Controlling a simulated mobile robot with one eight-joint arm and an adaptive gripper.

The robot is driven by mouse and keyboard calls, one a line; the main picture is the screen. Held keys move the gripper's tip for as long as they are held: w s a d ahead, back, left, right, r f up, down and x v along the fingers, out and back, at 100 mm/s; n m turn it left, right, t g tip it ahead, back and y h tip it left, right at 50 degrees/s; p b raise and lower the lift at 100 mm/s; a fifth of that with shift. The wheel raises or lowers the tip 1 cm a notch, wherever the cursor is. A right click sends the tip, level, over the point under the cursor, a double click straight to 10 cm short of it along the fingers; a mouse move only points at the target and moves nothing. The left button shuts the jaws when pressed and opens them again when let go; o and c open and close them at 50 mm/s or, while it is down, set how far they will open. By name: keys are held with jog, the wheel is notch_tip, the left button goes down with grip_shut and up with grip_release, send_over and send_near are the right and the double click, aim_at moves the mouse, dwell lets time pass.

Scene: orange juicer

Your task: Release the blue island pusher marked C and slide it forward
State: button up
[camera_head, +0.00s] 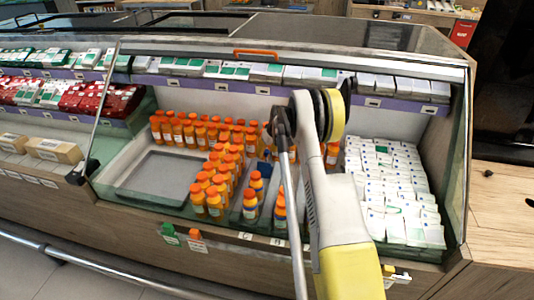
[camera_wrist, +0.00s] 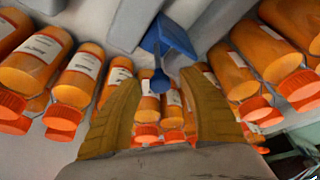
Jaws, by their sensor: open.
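The blue pusher (camera_wrist: 170,37) shows in the wrist view at top middle, with a round blue knob reaching down from it. My gripper (camera_wrist: 160,82) is open, its two yellow-brown fingers spread to either side of the knob. I cannot tell whether a finger touches it. No C mark is readable in the wrist view. In the head view my arm reaches over the cooler and hides my gripper. A little blue shows beside the arm, among the orange bottles, too small to make out.
Rows of orange juice bottles (camera_head: 222,183) stand close on both sides of the pusher; they also crowd the wrist view (camera_wrist: 80,75). An empty grey tray (camera_head: 158,177) lies to the left. White cartons (camera_head: 395,195) fill the right side. A glass front edges the cooler.

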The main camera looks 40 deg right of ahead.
aim_at(263, 163)
grip_shut()
jog(key=s+a, duration=0.5)
jog(key=shift+s+a, duration=0.15)
jog(key=shift+a, duration=0.25)
grip_release()
jog(key=shift+r, duration=0.15)
